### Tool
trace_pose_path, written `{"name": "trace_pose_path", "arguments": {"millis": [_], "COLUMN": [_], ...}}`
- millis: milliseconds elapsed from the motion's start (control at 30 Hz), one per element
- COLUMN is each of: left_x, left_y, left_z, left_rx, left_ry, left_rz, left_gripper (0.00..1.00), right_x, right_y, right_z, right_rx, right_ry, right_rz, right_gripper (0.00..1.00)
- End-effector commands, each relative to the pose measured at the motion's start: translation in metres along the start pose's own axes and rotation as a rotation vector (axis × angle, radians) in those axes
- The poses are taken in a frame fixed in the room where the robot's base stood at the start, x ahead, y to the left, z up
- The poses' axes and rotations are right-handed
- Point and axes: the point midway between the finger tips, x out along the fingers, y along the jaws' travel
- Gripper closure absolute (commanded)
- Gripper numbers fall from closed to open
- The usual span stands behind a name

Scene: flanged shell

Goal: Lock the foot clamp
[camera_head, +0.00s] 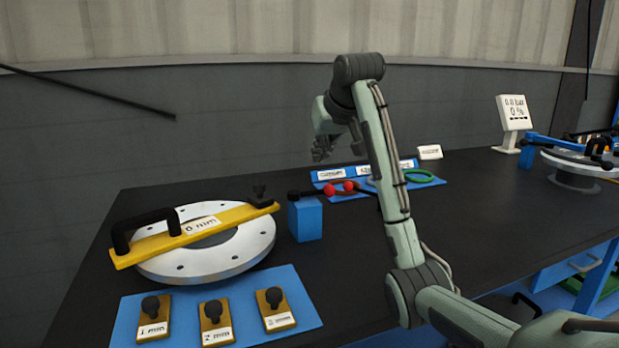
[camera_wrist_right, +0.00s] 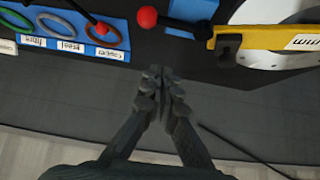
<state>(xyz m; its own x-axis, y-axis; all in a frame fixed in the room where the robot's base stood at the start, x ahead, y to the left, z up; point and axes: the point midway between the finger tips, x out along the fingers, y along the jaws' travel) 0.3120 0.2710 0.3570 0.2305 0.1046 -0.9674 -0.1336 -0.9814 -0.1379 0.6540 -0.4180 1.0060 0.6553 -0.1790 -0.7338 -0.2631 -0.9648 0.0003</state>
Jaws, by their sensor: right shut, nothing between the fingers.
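A blue block (camera_head: 306,220) with a black lever ending in a red ball (camera_head: 330,190) stands right of the flange; it looks like the foot clamp, though no label confirms this. In the right wrist view the red ball (camera_wrist_right: 147,16) and the blue block (camera_wrist_right: 190,12) show at the top. A yellow bar (camera_head: 240,215) with a black handle lies across the pale flange (camera_head: 258,240). My right gripper (camera_head: 322,152) is raised beyond the block, apart from it. Its fingers (camera_wrist_right: 160,82) are together and empty. My left gripper is out of view.
A second red ball (camera_head: 348,186) is on another dark lever beside the rings. A blue mat (camera_head: 290,335) in front holds several labelled tabs with black knobs. A green ring (camera_head: 420,176) lies on a labelled blue tray. A display (camera_head: 514,112) stands far right. The middle black tabletop is clear.

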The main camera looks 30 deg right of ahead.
Motion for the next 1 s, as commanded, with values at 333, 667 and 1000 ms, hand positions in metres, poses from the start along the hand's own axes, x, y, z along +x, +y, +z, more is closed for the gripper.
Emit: {"name": "trace_pose_path", "arguments": {"millis": [333, 667, 1000], "left_x": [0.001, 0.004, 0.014], "left_y": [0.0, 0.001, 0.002], "left_z": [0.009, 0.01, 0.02], "left_rx": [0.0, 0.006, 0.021], "left_ry": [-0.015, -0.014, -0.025], "left_rz": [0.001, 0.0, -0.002], "left_gripper": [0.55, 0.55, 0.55], "right_x": [0.001, 0.045, 0.101], "right_y": [0.0, -0.001, -0.001], "right_z": [0.0, 0.001, 0.003], "right_rx": [0.0, 0.0, 0.0], "right_ry": [0.0, -0.005, -0.001], "right_rz": [0.0, -0.001, -0.001], "right_gripper": [1.0, 1.0, 1.0]}}
